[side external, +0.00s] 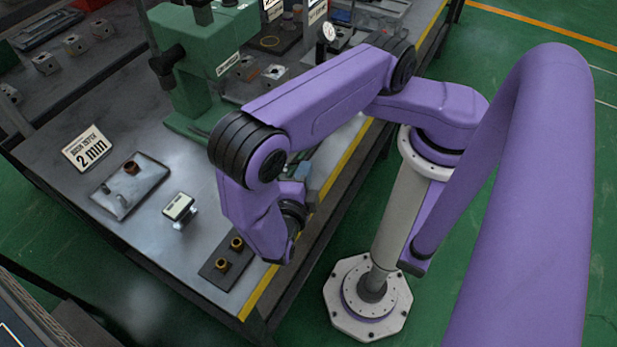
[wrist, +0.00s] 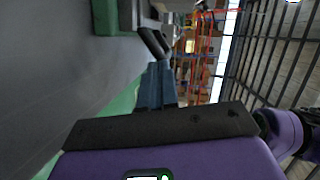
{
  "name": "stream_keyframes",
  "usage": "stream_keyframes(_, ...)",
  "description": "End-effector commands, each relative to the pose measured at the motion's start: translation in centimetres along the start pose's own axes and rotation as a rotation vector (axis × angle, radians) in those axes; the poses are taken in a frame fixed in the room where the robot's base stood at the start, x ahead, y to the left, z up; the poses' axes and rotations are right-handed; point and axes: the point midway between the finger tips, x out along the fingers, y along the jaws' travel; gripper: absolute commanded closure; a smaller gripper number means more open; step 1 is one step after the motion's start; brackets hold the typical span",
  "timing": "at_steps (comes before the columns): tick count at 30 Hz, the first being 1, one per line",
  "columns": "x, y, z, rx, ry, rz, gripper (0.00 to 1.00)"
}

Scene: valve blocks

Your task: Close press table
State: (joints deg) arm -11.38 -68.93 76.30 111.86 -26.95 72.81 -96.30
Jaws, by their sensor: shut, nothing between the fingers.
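The green press (side external: 205,80) stands at the back of the grey workbench, with its green base on the bench top. Part of the press area shows as a green block (wrist: 105,16) at the top left of the wrist view. My gripper (wrist: 157,84) is shut and empty, its blue-grey fingers pointing forward. A short dark bar (wrist: 154,42) shows just beyond the fingertips; I cannot tell whether they touch. In the side view my arm hides much of the press's right front and most of my gripper. I cannot make out the press table clearly.
The yellow-striped bench edge (side external: 262,285) lies beside my arm.

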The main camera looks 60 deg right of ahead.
Motion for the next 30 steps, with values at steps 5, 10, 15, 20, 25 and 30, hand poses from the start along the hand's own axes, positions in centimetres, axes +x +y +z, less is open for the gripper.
stream_keyframes(5,0.1,0.0,0.1,0.0,0.0,0.0,1.0)
stream_keyframes(10,0.1,0.0,0.1,0.0,0.001,0.0,1.0)
stream_keyframes(15,0.3,-0.2,0.8,0.001,0.003,0.001,1.0)
stream_keyframes(20,0.9,-0.7,2.9,0.002,0.006,0.001,1.0)
stream_keyframes(25,2.0,-1.4,6.3,0.004,0.008,0.002,1.0)
stream_keyframes(30,3.1,-2.2,9.9,0.004,0.006,0.001,1.0)
